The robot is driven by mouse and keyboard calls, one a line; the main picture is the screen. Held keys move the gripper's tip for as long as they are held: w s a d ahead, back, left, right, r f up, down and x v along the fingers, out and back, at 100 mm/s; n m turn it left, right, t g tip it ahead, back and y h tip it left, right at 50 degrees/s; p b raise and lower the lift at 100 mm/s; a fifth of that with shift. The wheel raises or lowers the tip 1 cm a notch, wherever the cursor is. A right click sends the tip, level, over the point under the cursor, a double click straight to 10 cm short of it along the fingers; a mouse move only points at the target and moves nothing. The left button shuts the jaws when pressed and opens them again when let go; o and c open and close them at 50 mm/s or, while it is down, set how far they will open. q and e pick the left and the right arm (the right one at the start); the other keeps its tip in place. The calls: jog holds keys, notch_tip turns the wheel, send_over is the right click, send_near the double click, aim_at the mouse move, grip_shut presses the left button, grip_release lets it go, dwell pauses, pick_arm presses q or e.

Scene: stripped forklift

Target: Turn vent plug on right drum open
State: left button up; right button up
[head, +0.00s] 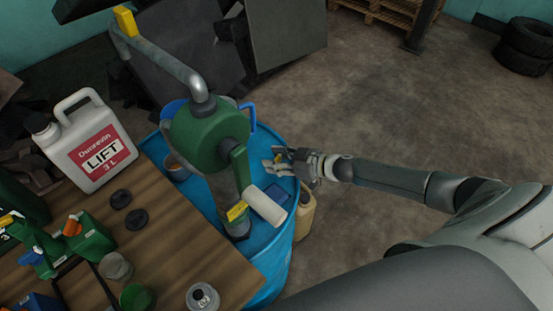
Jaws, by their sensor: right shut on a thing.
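A blue drum (268,262) stands at the right of the wooden table, with a green hand pump (205,137) on its top. My right gripper (277,163) reaches in from the right over the far right part of the drum top. It is shut on a small yellow piece, which looks like the vent plug (280,157). The fingers hide much of the plug, so I cannot tell how far it is turned. My left gripper is not in view.
The pump's white roller-like handle (265,206) and a blue hooked part (250,116) are close to my right gripper. A white LIFT jug (88,145) stands on the table (165,250). A yellowish canister (306,212) is beside the drum. The floor at right is open.

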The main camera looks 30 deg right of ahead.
jog(key=n+g+y, duration=0.1)
jog(key=n+g+y+b, duration=0.1)
jog(key=n, duration=0.1)
jog(key=shift+w+d+f+b, duration=0.1)
jog(key=shift+w+d+b, duration=0.1)
jog(key=shift+b, duration=0.1)
jog(key=n+g+y+b, duration=0.1)
jog(key=n+g+b, duration=0.2)
jog(key=b, duration=0.3)
jog(key=n+g+y+b, duration=0.1)
jog(key=n+g+b, duration=0.3)
jog(key=b, duration=0.3)
jog(key=n+g+y+b, duration=0.1)
jog(key=n+g+b, duration=0.3)
jog(key=g+b, duration=0.2)
jog(key=shift+s+a+f+b, duration=0.1)
jog(key=shift+a+b, duration=0.15)
jog(key=shift+b, duration=0.05)
jog(key=shift+n+g+b, duration=0.4)
jog(key=shift+n+b, duration=0.1)
jog(key=shift+b, duration=0.25)
jog(key=shift+r, duration=0.2)
jog(key=o, duration=1)
jog(key=shift+o, duration=0.2)
